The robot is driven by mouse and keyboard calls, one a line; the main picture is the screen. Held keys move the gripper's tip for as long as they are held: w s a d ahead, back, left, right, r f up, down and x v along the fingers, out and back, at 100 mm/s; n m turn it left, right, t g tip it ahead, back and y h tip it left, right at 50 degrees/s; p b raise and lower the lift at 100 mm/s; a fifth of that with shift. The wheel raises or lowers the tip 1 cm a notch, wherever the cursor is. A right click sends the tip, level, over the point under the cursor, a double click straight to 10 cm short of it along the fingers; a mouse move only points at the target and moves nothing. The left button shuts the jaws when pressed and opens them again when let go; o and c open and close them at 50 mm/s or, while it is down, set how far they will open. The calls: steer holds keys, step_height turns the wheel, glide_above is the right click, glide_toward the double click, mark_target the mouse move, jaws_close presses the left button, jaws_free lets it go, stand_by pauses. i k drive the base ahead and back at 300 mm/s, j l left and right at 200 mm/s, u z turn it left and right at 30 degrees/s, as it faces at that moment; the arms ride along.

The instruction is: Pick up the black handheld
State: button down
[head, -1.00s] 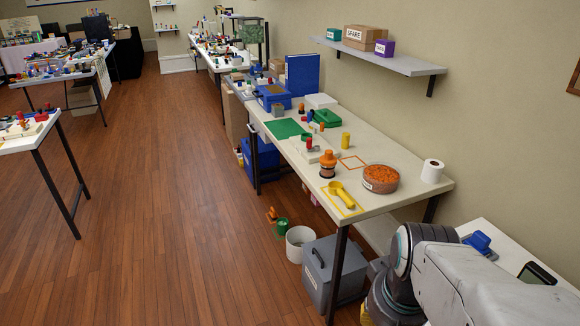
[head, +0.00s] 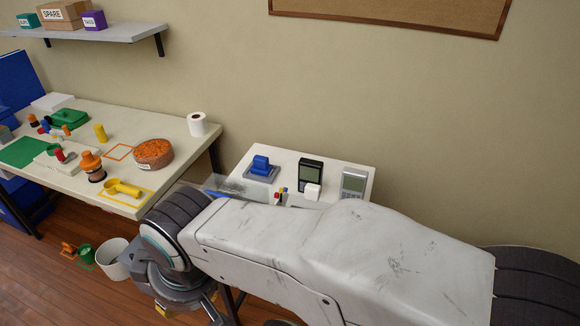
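The black handheld (head: 311,173) stands or leans on a small white table (head: 290,158) right of centre, behind my arm. It is dark with a pale grey screen in its upper part, and a small white block (head: 312,191) covers part of its lower right. A grey handheld (head: 354,183) with a screen is to its right, near the table's right edge. My arm crosses the lower picture in front of the table. My gripper is not visible.
A blue object on a grey base (head: 261,168) sits left of the black handheld. Small coloured pieces (head: 281,196) lie in front. The long bench (head: 165,125) at left holds an orange-filled bowl (head: 152,153) and a paper roll (head: 198,124). My arm hides the small table's front.

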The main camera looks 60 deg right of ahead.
mark_target(309, 172)
steer(key=z, duration=2.05)
